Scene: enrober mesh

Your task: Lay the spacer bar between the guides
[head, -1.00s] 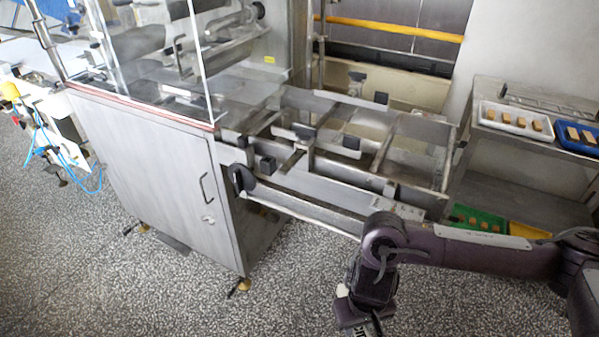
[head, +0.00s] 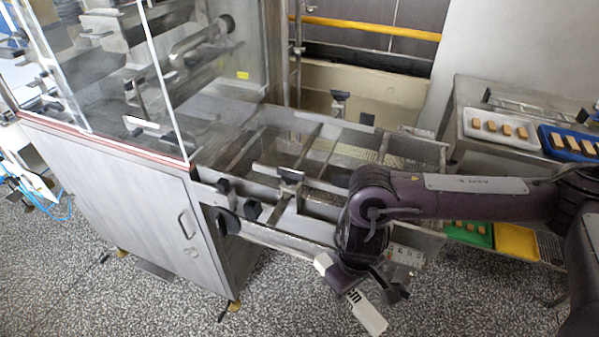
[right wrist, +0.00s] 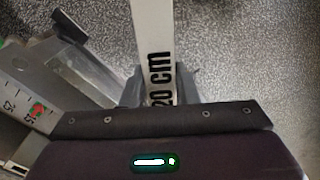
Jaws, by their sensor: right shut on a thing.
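The spacer bar, a flat white bar marked "20 cm" (head: 369,314), is in my right gripper (head: 362,287). The right wrist view shows the bar (right wrist: 153,35) between the two dark fingers (right wrist: 158,88), which are shut on it. In the head view the bar is tilted, over the floor in front of the machine's open frame. Metal guide rails with black end blocks (head: 290,176) lie across that frame (head: 290,240), behind and left of the gripper. My right arm hides part of the frame's right end. My left gripper is not in view.
A steel cabinet with a clear guard (head: 110,195) stands left. A scale strip (right wrist: 18,88) runs along the frame edge. At right, a shelf holds a white tray (head: 490,143) and blue tray (head: 570,157), with green and yellow trays below. The speckled floor in front is clear.

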